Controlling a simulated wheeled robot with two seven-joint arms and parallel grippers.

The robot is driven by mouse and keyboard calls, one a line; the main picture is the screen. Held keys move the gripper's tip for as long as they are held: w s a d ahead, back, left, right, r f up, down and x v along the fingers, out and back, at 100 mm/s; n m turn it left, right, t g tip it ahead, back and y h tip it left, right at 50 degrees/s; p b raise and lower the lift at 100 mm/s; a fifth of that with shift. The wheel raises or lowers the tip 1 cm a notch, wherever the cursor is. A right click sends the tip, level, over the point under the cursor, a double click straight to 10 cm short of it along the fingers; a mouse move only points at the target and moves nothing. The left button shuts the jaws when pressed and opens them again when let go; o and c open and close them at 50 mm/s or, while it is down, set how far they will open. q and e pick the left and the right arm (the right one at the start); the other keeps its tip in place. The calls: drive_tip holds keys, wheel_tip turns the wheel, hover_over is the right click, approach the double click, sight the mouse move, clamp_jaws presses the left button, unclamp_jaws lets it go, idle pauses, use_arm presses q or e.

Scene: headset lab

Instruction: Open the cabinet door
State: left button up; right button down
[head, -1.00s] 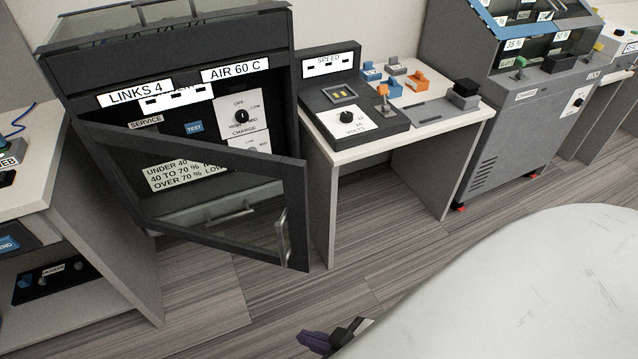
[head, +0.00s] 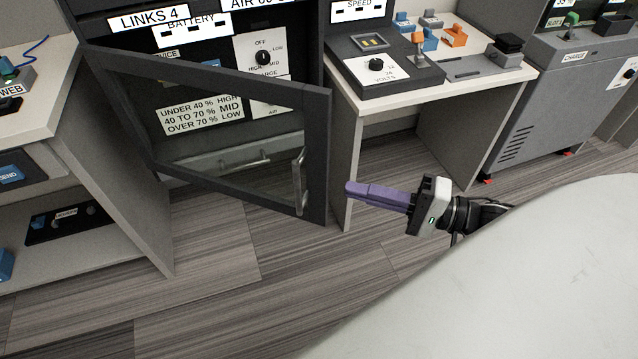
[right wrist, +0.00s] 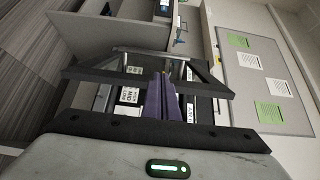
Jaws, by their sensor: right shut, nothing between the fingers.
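The cabinet door (head: 215,188), a dark frame with a clear pane, stands ajar in front of the dark cabinet (head: 330,20). Its metal handle (head: 299,183) is upright near the free edge. My right gripper (head: 350,190), with purple fingers, is shut and empty just right of the door's free edge, apart from the handle in the head view. In the right wrist view, the shut fingers (right wrist: 162,82) appear in front of the door frame (right wrist: 150,85); contact cannot be told. My left gripper is not in view.
A white-topped table (head: 480,92) with a speed control box stands right of the cabinet. A desk with shelves (head: 110,180) stands at the left. A large white rounded surface (head: 520,270) fills the lower right. The floor (head: 220,290) before the door is clear.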

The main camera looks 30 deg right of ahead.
sight(319, 182)
use_arm(q)
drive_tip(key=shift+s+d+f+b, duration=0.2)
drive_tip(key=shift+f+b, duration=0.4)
drive_tip(key=shift+b, duration=0.5)
use_arm(e)
drive_tip(key=x, duration=0.8)
drive_tip(key=shift+w+a, duration=0.15)
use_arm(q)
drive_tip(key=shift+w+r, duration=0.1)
